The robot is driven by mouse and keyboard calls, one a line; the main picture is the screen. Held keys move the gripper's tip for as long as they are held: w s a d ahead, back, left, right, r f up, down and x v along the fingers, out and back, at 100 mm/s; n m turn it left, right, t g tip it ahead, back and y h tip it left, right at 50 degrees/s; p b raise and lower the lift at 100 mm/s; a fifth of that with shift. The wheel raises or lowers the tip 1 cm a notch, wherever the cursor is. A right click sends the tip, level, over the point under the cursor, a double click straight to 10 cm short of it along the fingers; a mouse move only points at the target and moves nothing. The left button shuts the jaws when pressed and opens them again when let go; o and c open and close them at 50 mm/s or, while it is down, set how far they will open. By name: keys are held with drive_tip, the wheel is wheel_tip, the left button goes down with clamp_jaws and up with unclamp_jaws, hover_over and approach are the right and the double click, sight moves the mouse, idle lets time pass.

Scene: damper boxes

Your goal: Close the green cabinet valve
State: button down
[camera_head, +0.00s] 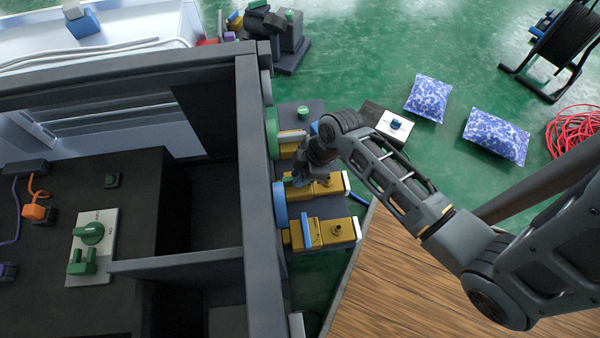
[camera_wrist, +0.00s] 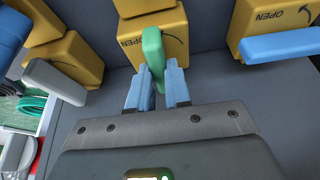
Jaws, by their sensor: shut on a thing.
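The green valve handle (camera_wrist: 153,50) stands in front of a yellow valve box (camera_wrist: 172,38) marked OPEN with a curved arrow in the wrist view. My gripper (camera_wrist: 158,70) has its two blue fingers on either side of the green handle's near end and is shut on it. The handle points toward my gripper. In the head view my gripper (camera_head: 308,172) is over the middle yellow valve box (camera_head: 325,188), at the side of the dark cabinet (camera_head: 250,150); my arm hides part of it.
In the head view another yellow box with a blue handle (camera_head: 306,230) is nearer. A wooden surface (camera_head: 400,285) lies below my arm.

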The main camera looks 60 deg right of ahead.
drive_tip(key=shift+r, duration=0.15)
drive_tip(key=m+p, duration=0.2)
drive_tip(key=m+h+p, duration=0.1)
drive_tip(key=p, duration=0.2)
drive_tip(key=shift+s+a+r+m+p, duration=0.1)
drive_tip(key=shift+a+r+m+p, duration=0.1)
drive_tip(key=shift+m+p, duration=0.2)
drive_tip(key=m+h+p, duration=0.2)
drive_tip(key=m+p, duration=0.2)
drive_tip(key=p, duration=0.1)
drive_tip(key=shift+m, duration=0.3)
drive_tip(key=m, duration=0.1)
drive_tip(key=m+h+p, duration=0.1)
drive_tip(key=m+p, duration=0.1)
drive_tip(key=shift+a+f+m, duration=0.1)
drive_tip(key=shift+f+m, duration=0.15)
drive_tip(key=shift+m, duration=0.05)
drive_tip(key=shift+a+f+m+g+h+p, duration=0.1)
drive_tip(key=shift+m+g+h+p, duration=0.45)
drive_tip(key=shift+m, duration=1.55)
drive_tip(key=shift+h, duration=0.35)
drive_tip(key=c, duration=1.1)
unclamp_jaws()
drive_tip(key=shift+o, duration=0.2)
